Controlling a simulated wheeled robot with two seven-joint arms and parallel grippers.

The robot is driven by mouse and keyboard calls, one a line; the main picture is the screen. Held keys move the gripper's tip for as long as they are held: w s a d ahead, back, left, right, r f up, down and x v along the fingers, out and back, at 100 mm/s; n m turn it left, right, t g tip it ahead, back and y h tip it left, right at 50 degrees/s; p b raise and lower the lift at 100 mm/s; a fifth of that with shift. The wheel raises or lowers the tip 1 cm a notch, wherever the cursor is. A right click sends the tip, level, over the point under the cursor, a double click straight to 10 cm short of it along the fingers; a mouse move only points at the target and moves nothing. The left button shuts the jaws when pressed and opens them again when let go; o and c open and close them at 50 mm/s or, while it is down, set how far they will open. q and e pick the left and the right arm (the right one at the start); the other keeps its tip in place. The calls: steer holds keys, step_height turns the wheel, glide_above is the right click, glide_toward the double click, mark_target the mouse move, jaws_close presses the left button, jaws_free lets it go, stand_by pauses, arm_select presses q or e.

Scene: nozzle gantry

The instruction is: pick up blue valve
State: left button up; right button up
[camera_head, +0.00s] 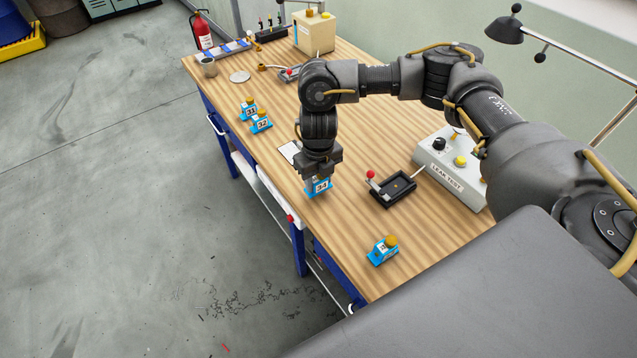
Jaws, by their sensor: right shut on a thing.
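My right gripper (319,172) points down over the wooden table and is shut on a blue valve (318,187) with a white label that seems to read 34. The gripper hides the valve's top. The valve is at or just above the table top; I cannot tell which. Another blue valve (381,252) with a yellow top stands nearer, at the table's front. Two more blue valves, labelled 31 (249,110) and 32 (261,124), stand together near the table's left edge. My left gripper is not in view.
A black fixture (391,190) with a red-knobbed lever lies right of the held valve, beside the leak test box (451,168). A white card (290,151) lies behind the gripper. The table's middle (275,180) left edge is near.

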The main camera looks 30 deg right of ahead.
steer(key=s+a+r+b, duration=0.3)
steer(key=s+a+r, duration=0.4)
steer(key=a+r, duration=0.3)
steer(key=shift+a+r+b, duration=0.3)
steer(key=shift+a+r, duration=0.1)
steer(key=shift+a, duration=0.7)
